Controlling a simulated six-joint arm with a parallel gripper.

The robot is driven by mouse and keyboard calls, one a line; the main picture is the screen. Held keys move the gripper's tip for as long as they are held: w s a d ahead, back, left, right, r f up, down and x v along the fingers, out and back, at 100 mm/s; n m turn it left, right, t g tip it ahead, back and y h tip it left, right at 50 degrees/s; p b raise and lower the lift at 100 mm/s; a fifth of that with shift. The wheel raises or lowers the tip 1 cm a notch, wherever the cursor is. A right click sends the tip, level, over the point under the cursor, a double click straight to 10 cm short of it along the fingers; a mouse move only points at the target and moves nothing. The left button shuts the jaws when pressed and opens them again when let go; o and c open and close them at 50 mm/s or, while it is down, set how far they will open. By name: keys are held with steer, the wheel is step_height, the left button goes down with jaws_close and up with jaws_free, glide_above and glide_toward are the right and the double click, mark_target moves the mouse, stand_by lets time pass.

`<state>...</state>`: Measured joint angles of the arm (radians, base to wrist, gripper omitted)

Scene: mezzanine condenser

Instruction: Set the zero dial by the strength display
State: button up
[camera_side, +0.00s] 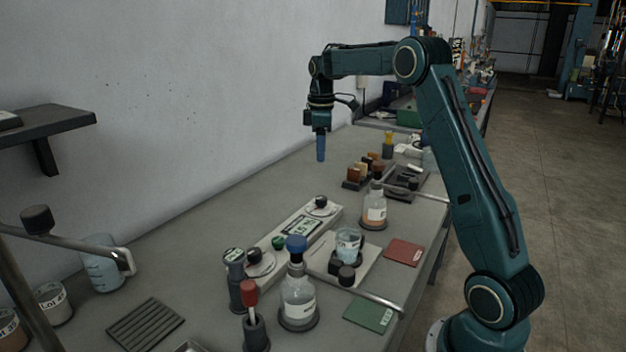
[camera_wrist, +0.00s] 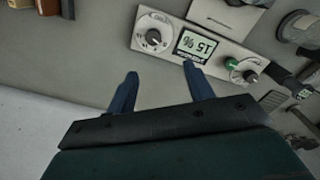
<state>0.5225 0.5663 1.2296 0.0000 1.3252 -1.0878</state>
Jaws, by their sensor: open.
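A pale instrument bar lies on the bench (camera_side: 330,222) and crosses the top of the wrist view (camera_wrist: 172,52). Its strength display (camera_side: 300,226) seems to read about 15 %; it appears upside down in the wrist view (camera_wrist: 197,46). A black knob on a round white dial sits at the far end (camera_side: 320,204), left of the display in the wrist view (camera_wrist: 153,38). A second dial (camera_side: 261,264) sits at the near end, beside a green button (camera_wrist: 232,63). I cannot read which is the zero dial. My gripper (camera_side: 320,157) is open, empty and high above the bench beyond the bar; its blue fingers (camera_wrist: 162,85) show below the bar.
Beside the bar stand a blue-stoppered flask (camera_side: 298,300), a beaker on a stand (camera_side: 347,243) and an orange-filled bottle (camera_side: 375,208). Coloured blocks (camera_side: 358,174) stand farther back.

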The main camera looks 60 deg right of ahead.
mark_target(321, 198)
steer(key=shift+w+d+f, duration=0.25)
steer(key=shift+d+f, duration=0.5)
steer(key=shift+d, duration=0.15)
steer(key=shift+f, duration=0.1)
step_height(321, 198, down, 14)
steer(key=shift+r, duration=0.2)
steer(key=c, duration=1)
